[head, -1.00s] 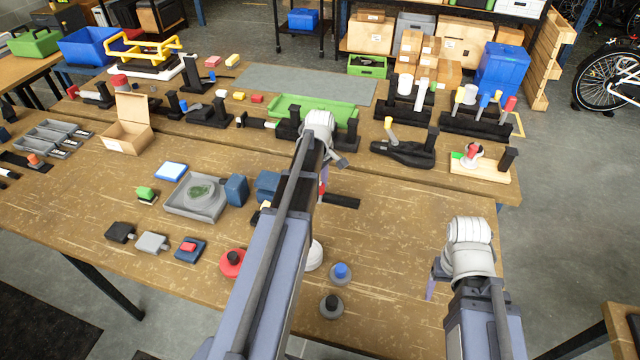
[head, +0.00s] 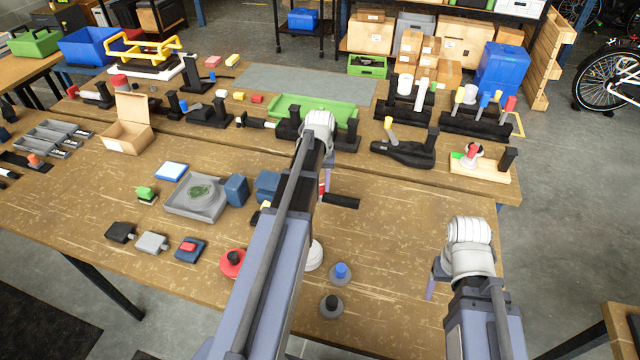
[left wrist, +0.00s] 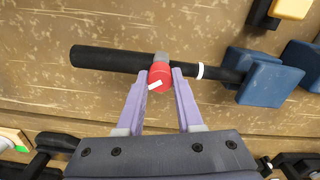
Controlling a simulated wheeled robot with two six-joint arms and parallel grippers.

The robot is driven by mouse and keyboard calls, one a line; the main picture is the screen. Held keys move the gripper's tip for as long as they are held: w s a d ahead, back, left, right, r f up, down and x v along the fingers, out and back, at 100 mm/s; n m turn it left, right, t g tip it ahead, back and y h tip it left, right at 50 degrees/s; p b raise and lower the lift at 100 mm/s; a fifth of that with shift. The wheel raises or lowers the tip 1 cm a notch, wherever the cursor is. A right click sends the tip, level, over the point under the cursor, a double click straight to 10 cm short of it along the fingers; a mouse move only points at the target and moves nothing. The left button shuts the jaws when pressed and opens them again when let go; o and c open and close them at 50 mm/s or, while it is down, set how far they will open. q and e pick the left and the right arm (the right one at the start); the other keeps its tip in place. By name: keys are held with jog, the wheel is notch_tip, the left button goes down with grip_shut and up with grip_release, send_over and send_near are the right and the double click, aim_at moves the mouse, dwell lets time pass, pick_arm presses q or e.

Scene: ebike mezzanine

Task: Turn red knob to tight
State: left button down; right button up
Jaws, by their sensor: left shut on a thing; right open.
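The red knob (left wrist: 160,72) shows in the left wrist view, with a white mark on its face and a grey stem behind it. It sits on a black tube (left wrist: 105,60) that has a white band and runs into a blue clamp block (left wrist: 268,80). My left gripper (left wrist: 161,76) is shut on the knob, one purple finger at each side. In the head view the black tube (head: 342,201) sticks out beside my left gripper (head: 324,184), whose arm hides much of the clamp. My right gripper (head: 431,283) is open over the right end of the bench, apart from everything.
Round pieces with a red base (head: 232,264), a blue top (head: 341,272) and a black top (head: 332,306) stand near the bench front. A grey tray (head: 180,209) is to the left. The bench between my two arms is mostly clear.

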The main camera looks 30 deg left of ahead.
aim_at(320, 185)
pick_arm(q)
jog(key=m, duration=0.5)
jog(key=shift+m, duration=0.3)
jog(key=m, duration=0.5)
jog(key=shift+m, duration=0.3)
jog(key=c, duration=0.5)
grip_release()
jog(key=shift+c, duration=0.2)
notch_tip(320, 185, up, 8)
jog(key=p, duration=0.8)
jog(key=shift+f, duration=0.1)
